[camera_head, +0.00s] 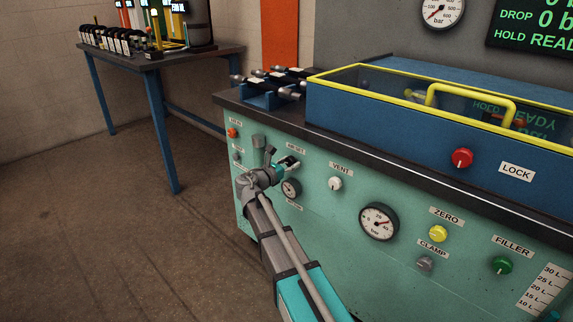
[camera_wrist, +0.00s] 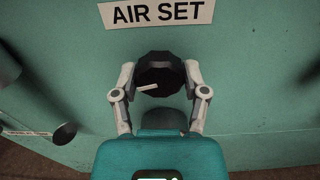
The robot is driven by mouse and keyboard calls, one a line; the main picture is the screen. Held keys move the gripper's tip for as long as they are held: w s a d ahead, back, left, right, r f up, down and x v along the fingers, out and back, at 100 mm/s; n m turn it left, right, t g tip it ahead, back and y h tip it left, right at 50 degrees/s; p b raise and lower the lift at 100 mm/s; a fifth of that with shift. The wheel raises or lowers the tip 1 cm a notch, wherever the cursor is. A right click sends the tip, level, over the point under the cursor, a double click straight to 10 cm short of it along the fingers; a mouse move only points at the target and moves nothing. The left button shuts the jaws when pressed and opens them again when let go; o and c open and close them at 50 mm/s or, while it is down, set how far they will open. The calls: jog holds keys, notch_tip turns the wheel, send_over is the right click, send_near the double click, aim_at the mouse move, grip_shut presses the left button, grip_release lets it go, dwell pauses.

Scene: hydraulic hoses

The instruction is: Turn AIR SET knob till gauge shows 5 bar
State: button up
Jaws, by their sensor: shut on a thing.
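The AIR SET knob (camera_wrist: 160,72) is black and faceted, with a white pointer line toward its lower left in the wrist view. My gripper (camera_wrist: 160,78) has one finger on each side of the knob and is shut on it. In the head view my gripper (camera_head: 279,163) is at the green panel, under the AIR SET label (camera_head: 295,149), and mostly hides the knob. A larger bar gauge (camera_head: 379,222) is further right.
A white VENT knob (camera_head: 335,183) is right of my gripper. A yellow ZERO button (camera_head: 438,233), grey CLAMP knob (camera_head: 425,263) and green FILLER knob (camera_head: 502,265) are further right. A red LOCK knob (camera_head: 462,158) is above. Floor to the left is clear.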

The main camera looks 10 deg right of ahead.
jog(key=shift+w+d, duration=0.1)
jog(key=m, duration=0.4)
jog(key=shift+m, duration=0.4)
jog(key=m, duration=0.4)
jog(key=shift+m, duration=0.3)
jog(key=m, duration=0.9)
jog(key=shift+r, duration=0.1)
jog(key=o, duration=1.1)
jog(key=shift+o, duration=0.2)
